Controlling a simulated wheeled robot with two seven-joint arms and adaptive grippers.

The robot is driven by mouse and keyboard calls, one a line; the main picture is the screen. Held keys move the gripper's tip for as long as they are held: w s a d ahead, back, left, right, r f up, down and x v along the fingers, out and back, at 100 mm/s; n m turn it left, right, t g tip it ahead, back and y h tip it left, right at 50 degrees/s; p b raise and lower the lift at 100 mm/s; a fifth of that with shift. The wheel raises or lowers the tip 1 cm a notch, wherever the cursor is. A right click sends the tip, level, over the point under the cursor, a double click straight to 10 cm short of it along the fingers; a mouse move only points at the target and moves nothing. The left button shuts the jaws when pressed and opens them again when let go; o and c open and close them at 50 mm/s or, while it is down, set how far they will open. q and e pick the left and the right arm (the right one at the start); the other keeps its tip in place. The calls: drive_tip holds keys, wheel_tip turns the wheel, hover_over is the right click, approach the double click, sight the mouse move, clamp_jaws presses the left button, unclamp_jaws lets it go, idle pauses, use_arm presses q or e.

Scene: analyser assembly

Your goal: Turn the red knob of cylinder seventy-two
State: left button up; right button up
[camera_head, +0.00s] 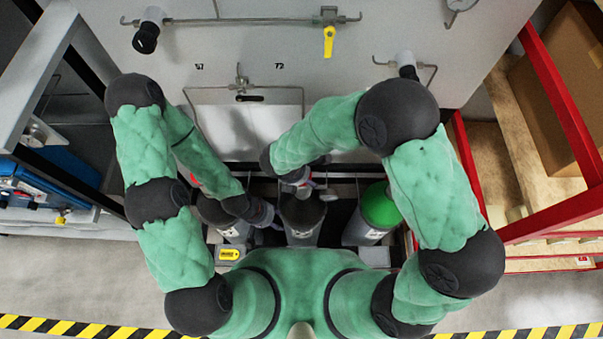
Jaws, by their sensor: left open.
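The wall panel carries a "72" label (279,66) above the middle dark cylinder (302,222), which stands upright in a row of gas cylinders. Its top is covered by my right gripper (302,184), and I cannot make out its red knob clearly. My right gripper is over this cylinder's top; whether its fingers are open or shut is hidden. My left gripper (268,214) is open, low between the left cylinder (232,231) and the middle one. A bit of red (195,181) shows behind my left forearm, beside the left cylinder.
A green-topped cylinder (380,206) stands to the right. Pipes and a yellow valve handle (329,42) are on the wall panel (240,45). A red-framed rack (560,95) with a cardboard box (560,85) is at right, and blue equipment (45,185) at left.

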drive_tip(key=shift+a, duration=0.1)
drive_tip(key=shift+a+r, duration=0.25)
drive_tip(key=shift+r, duration=0.2)
drive_tip(key=v, duration=1.1)
drive_tip(key=shift+s, duration=0.2)
